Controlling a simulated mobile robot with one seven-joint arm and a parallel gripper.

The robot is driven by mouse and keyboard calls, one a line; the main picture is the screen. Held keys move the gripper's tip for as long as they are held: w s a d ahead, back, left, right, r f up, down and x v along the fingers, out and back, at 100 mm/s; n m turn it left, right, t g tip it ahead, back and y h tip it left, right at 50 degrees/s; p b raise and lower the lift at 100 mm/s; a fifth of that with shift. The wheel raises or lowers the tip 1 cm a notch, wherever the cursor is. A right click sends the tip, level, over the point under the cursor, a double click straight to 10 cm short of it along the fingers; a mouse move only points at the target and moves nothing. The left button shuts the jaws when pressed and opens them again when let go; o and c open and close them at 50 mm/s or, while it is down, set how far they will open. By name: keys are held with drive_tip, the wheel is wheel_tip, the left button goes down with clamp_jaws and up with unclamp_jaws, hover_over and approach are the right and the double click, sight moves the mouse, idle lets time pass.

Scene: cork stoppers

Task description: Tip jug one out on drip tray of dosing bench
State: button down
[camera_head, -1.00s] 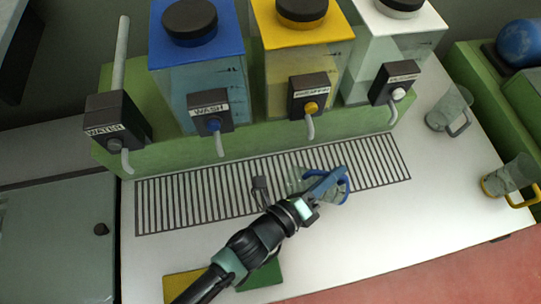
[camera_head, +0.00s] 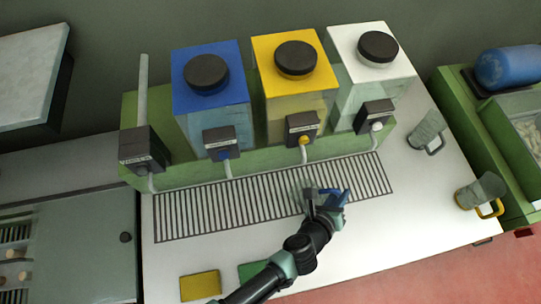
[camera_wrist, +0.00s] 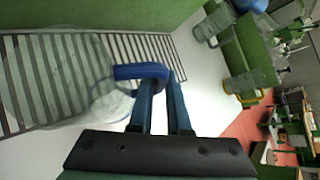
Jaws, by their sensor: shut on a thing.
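My gripper (camera_head: 334,197) is over the front right part of the drip tray (camera_head: 200,212), a slotted grille in the white bench top. In the wrist view its blue fingers (camera_wrist: 164,92) are shut on the blue handle of a clear jug (camera_wrist: 40,85). The jug lies to the left of the fingers in that view, over the slots, and looks tipped on its side. Its see-through wall makes its contents and exact tilt hard to tell. In the head view my gripper largely hides the jug.
Blue (camera_head: 208,82), yellow (camera_head: 290,75) and white (camera_head: 370,70) lidded tanks with spouts stand behind the tray. A grey-handled jug (camera_head: 426,130) and a yellow-handled jug (camera_head: 478,191) stand at right. Yellow (camera_head: 200,286) and green (camera_head: 252,270) pads lie in front.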

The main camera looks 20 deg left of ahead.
drive_tip(key=shift+w+d+r+m+g+y+p, duration=0.15)
drive_tip(key=shift+d+m+g+y+p, duration=0.1)
drive_tip(key=shift+d+p, duration=0.2)
drive_tip(key=shift+w+d+f+m+g+y+p, duration=0.15)
drive_tip(key=shift+d+y+p, duration=0.1)
drive_tip(key=shift+d+p, duration=0.2)
drive_tip(key=f, duration=0.1)
drive_tip(key=d+f+y+b, duration=0.1)
drive_tip(key=f+m+g+y+b, duration=0.1)
drive_tip(key=shift+w+d+f, duration=0.25)
drive_tip(key=shift+w, duration=0.1)
drive_tip(key=shift+w+d+f+m+g+y+b, duration=0.1)
drive_tip(key=shift+f+m+g+y+b, duration=0.1)
drive_tip(key=shift+f+y+b, duration=0.2)
drive_tip(key=shift+d+f+m+g+y+b, duration=0.1)
drive_tip(key=shift+f+m+y+b, duration=0.1)
drive_tip(key=shift+f+y+b, duration=0.15)
